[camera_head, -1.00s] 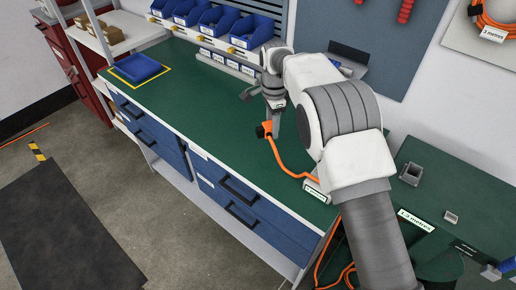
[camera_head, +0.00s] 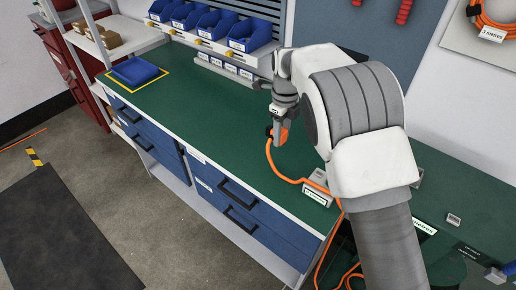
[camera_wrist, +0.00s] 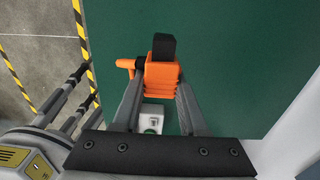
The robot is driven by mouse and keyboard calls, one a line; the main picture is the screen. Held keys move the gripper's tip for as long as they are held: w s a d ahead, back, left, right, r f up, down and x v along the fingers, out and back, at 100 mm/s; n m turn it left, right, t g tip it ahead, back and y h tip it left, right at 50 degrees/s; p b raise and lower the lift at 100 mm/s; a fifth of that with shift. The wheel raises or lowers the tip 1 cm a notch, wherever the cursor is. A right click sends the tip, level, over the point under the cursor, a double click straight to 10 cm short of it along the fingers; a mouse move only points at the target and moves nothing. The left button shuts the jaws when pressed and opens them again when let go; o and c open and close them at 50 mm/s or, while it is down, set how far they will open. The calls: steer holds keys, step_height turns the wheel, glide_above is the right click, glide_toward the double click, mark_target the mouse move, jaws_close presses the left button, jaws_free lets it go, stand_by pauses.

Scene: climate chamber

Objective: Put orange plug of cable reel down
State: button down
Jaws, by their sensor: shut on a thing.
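The orange plug (camera_wrist: 162,78) with a black end is between the two fingers of my gripper (camera_wrist: 160,92) in the wrist view. In the head view my gripper (camera_head: 277,128) is shut on the plug (camera_head: 284,133) over the green bench top. I cannot tell whether the plug touches the bench. The orange cable (camera_head: 284,180) runs from the plug across the bench, past a small labelled block (camera_head: 319,185), and down over the front edge. The reel itself is not clearly visible; orange cable loops (camera_head: 352,275) hang low beside my arm.
The green bench top (camera_head: 190,105) is mostly clear. A blue tray (camera_head: 136,70) sits in a yellow outline at its far left end. Blue bins (camera_head: 205,20) line the back. A lower green surface (camera_head: 460,190) with small grey parts lies to the right.

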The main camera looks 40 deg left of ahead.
glide_above(259, 155)
step_height(259, 155, down, 4)
steer(key=shift+d, duration=0.1)
steer(key=shift+f+p, duration=0.3)
steer(key=shift+f, duration=1.7)
steer(key=shift+f, duration=0.1)
steer(key=shift+c, duration=2.2)
jaws_free()
steer(key=shift+s, duration=0.1)
step_height(259, 155, up, 12)
